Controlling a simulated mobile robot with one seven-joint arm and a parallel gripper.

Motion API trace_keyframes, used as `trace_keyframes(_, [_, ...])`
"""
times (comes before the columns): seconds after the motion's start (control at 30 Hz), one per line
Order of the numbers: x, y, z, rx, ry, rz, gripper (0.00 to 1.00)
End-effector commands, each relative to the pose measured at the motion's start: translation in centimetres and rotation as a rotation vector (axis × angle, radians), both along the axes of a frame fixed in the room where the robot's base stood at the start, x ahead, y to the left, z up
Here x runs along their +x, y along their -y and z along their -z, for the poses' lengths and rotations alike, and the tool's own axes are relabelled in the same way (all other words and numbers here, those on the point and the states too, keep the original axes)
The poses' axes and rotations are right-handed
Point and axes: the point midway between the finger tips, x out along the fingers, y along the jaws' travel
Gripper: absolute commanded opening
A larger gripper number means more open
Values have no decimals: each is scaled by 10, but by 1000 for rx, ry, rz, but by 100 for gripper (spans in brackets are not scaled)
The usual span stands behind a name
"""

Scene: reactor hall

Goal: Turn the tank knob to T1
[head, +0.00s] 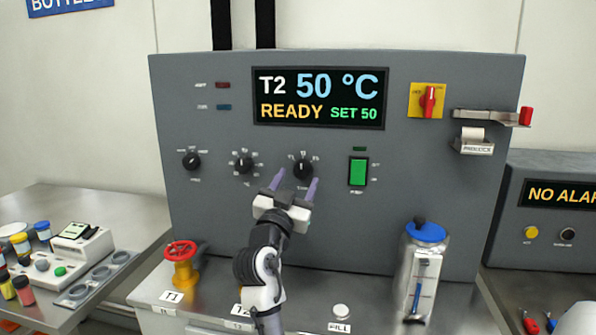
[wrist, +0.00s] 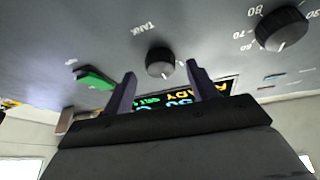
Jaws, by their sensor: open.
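The tank knob (head: 303,170) is a round black knob on the grey upright panel, below the display. The display (head: 318,97) reads T2, 50 °C, READY, SET 50. My gripper (head: 295,184) is open in front of the panel, its two purple fingers pointing at the tank knob. In the wrist view, which shows the panel upside down, the tank knob (wrist: 160,62) lies between the fingertips (wrist: 160,72), with a gap on both sides. The word TANK is beside it. The knob's exact pointer direction is too small to tell.
Two other black knobs, a middle one (head: 243,163) and a left one (head: 192,161), sit left of the tank knob. A green switch (head: 358,172) is close on its right.

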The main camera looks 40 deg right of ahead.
Motion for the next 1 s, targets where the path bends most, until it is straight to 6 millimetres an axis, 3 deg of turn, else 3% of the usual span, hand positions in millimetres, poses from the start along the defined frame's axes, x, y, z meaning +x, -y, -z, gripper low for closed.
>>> trace_keyframes(0.2, [9,13,-7,0,0,-1,58])
trace_keyframes(0.5, [9,14,-7,-1,1,-1,57])
trace_keyframes(0.83, [9,14,-7,0,0,-1,14])
trace_keyframes(1.0, [9,14,-6,-7,-7,-1,14])
